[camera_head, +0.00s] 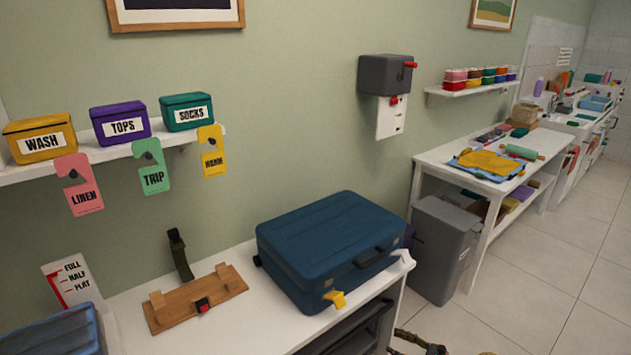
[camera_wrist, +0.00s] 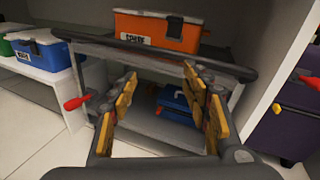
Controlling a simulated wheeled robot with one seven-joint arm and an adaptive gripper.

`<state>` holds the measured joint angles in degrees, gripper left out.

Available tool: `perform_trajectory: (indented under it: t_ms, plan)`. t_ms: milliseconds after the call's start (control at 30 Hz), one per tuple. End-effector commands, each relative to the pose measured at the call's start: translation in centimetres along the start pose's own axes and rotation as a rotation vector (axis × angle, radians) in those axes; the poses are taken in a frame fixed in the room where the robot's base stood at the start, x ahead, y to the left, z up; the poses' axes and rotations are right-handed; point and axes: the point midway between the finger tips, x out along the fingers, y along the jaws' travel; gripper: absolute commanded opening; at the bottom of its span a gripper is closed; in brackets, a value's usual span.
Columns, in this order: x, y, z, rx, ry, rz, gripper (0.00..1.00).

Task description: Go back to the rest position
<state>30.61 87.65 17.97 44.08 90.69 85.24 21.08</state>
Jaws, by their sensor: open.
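My gripper (camera_wrist: 160,112) is open and empty in the wrist view, its yellow-padded fingers spread apart. It faces a grey-framed shelf unit (camera_wrist: 110,47) inside a white compartment. A small part of my arm shows at the bottom edge of the head view, but my gripper cannot be made out there. Whether the fingers touch the frame is unclear.
An orange box (camera_wrist: 155,32) sits on the unit, with a small blue case (camera_wrist: 175,103) below. A blue box (camera_wrist: 42,48) stands left on a white shelf. A closed blue suitcase (camera_head: 325,245) lies on the white counter (camera_head: 245,325). A grey bin (camera_head: 440,245) stands right of it.

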Motion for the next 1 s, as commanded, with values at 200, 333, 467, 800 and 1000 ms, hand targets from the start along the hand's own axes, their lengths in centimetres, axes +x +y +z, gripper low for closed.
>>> perform_trajectory:
  t_ms: [200,333,467,800,1000]
  plan:
    - [0.7,3.4,5.7,-0.146,0.196,0.258,0.48]
    - [0.1,5.5,9.5,-0.246,0.286,0.401,0.48]
    - [-1.0,7.7,13.6,-0.351,0.365,0.539,0.48]
    - [-5.3,13.1,25.1,-0.65,0.523,0.859,0.48]
    - [-8.2,16.4,31.8,-0.833,0.596,1.021,0.48]
